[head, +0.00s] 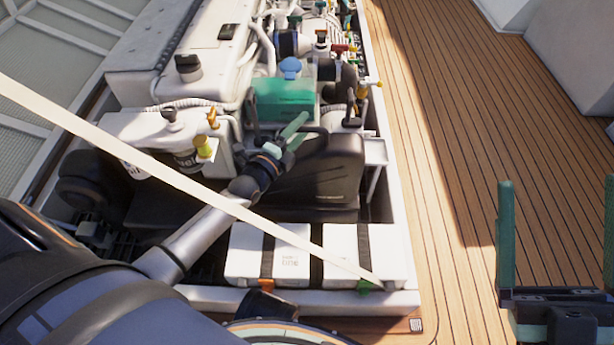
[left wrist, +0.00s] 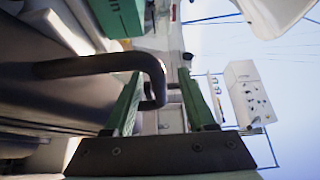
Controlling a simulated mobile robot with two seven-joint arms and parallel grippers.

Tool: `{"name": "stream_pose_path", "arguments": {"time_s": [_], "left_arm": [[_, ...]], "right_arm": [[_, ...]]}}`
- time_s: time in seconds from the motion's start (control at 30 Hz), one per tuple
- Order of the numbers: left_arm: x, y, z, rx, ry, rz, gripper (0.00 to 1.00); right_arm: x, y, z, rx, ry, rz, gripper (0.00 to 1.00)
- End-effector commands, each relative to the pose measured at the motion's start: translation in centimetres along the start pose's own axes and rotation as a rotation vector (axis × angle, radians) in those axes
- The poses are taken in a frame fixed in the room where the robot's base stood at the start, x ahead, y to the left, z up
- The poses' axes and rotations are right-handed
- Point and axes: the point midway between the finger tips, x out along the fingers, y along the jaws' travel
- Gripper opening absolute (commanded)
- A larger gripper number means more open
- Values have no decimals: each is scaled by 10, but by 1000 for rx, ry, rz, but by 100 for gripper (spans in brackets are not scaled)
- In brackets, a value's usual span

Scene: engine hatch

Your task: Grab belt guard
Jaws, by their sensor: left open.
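The belt guard (head: 318,178) is a large black cover in the engine bay, in the middle of the head view. A black bar handle stands on it and also shows in the left wrist view (left wrist: 100,66). My left gripper (head: 299,126) is at this handle, its green fingers pointing away from me. In the left wrist view my left gripper (left wrist: 160,74) is open, and the bent end of the handle lies between its two fingers. I cannot tell if either finger touches it. My right gripper (head: 557,182) is open and empty above the deck at the right.
A green box (head: 282,98) with a blue cap sits just behind the guard. A white strapped battery case (head: 268,252) lies in front, and a pale strap (head: 110,138) crosses the view diagonally. The wooden deck (head: 445,150) at right is clear.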

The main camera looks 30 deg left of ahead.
Motion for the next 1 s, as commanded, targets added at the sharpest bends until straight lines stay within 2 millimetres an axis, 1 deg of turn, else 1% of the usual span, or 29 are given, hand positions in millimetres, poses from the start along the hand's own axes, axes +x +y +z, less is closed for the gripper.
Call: {"name": "stream_pose_path", "arguments": {"time_s": [0.2,0.23,0.7,1.0], "left_arm": [[1,0,0,-1,0,1,56],[1,0,0,-1,0,1,53],[1,-1,0,0,0,-1,1],[1,-2,0,-1,0,-3,0]], "right_arm": [[0,0,0,3,0,1,98],[0,0,0,4,0,1,98],[0,0,-1,8,1,7,98],[0,0,-1,7,1,7,98]]}}
